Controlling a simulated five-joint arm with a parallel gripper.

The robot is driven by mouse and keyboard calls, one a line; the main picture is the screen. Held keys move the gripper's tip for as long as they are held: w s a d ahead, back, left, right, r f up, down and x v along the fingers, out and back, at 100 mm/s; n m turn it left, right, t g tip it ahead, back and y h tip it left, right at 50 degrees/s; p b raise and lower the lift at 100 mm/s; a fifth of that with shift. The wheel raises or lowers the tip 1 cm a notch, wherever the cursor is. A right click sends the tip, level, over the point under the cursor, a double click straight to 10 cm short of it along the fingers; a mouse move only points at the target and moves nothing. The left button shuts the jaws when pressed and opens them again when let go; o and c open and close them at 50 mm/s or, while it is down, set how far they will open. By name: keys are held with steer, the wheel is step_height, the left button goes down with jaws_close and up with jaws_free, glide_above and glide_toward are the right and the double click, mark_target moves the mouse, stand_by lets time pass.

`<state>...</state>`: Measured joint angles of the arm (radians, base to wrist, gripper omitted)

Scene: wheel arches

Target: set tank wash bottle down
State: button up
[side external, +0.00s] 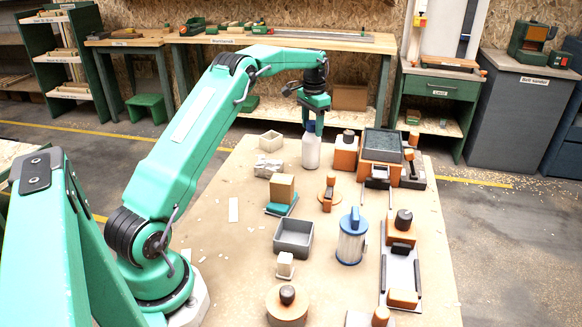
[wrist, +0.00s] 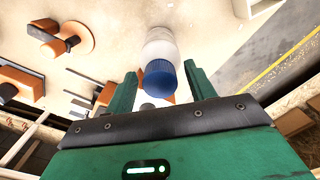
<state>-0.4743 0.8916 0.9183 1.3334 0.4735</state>
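The tank wash bottle (side external: 311,153) is white with a blue cap and stands upright at the far end of the table. Its base appears to rest on the tabletop. My gripper (side external: 312,121) is right above it, pointing down, with its fingers around the cap. In the wrist view the blue cap (wrist: 164,82) and white body lie between the two green fingers of my gripper (wrist: 162,78). A narrow gap shows beside the cap, so the fingers look open. Contact on the far side of the cap is hard to judge.
An orange block (side external: 345,153) with a dark knob and a dark grey bin (side external: 382,144) stand close right of the bottle. A beige open box (side external: 271,140) and a grey-white block (side external: 267,166) are to its left. Bare tabletop (side external: 345,190) lies nearer the camera.

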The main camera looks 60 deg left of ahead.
steer(key=shift+r, duration=0.15)
step_height(320, 180, up, 12)
stand_by(1.1)
stand_by(0.6)
